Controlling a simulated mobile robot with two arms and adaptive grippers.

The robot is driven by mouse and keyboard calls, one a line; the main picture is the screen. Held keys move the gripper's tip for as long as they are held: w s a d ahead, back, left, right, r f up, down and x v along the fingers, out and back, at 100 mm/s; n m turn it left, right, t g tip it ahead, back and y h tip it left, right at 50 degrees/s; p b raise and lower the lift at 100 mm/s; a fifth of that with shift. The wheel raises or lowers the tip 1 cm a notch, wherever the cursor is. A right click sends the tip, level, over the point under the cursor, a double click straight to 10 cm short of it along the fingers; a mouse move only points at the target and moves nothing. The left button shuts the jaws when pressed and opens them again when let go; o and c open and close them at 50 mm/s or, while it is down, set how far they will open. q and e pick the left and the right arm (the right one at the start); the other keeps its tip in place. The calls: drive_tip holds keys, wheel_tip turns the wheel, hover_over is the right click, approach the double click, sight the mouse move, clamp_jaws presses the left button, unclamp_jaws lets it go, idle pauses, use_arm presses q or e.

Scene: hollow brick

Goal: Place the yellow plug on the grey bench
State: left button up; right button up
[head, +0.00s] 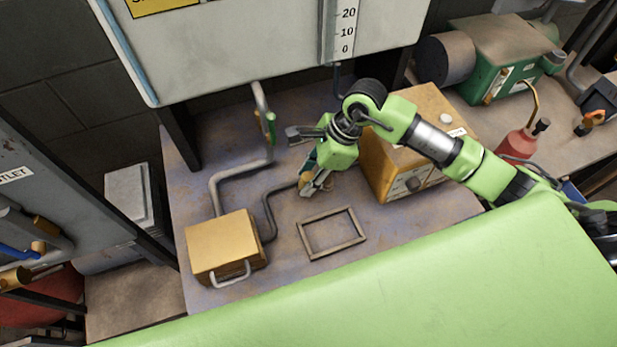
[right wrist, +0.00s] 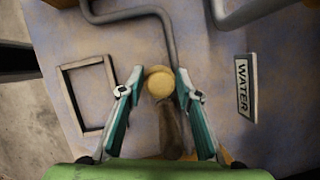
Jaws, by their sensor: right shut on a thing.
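The yellow plug (head: 305,181) is a small rounded piece at the end of a thin grey pipe (head: 268,210). In the right wrist view the plug (right wrist: 159,82) sits between the fingertips of my right gripper (right wrist: 158,86), which is shut on it. In the head view my right gripper (head: 318,184) reaches down to the plug from above and the right. The pipe end meets the plug; I cannot tell whether the plug is still seated in it. The grey bench (head: 290,272), worn and bluish, lies beneath. My left gripper is not in view.
An empty square frame (head: 332,232) lies on the bench near the plug. A yellow box with a handle (head: 222,245) stands left, an orange-yellow box (head: 405,145) right. A WATER plate (right wrist: 245,86) lies on the bench. A large cabinet (head: 260,50) overhangs the back.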

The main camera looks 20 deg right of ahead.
drive_tip(key=shift+f, duration=0.85)
drive_tip(key=o, duration=1)
drive_tip(key=shift+r, duration=0.1)
